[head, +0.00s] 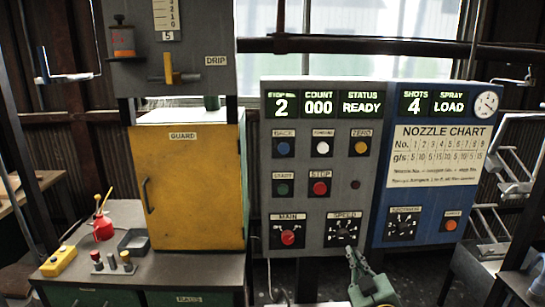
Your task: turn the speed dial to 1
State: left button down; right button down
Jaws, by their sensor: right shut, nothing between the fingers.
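The speed dial (345,233) is a dark round dial with pale marks under a SPEED label, at the lower right of the grey control panel (322,165). Its setting is too small to read. My right gripper (354,256), grey-green, is shut and empty. In the picture its tips are just below the dial; I cannot tell whether they touch the panel. My left gripper is not in view.
The red MAIN switch (288,237) is left of the dial, and the red STOP button (320,188) above. A blue panel (428,165) with another dial (403,228) adjoins on the right. A yellow guard cabinet (190,190) stands at left on a bench.

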aim_at(344, 235)
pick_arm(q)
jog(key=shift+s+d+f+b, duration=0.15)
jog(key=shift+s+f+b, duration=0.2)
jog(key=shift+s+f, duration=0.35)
pick_arm(e)
jog(key=w, duration=0.4)
jog(key=shift+r, duration=0.35)
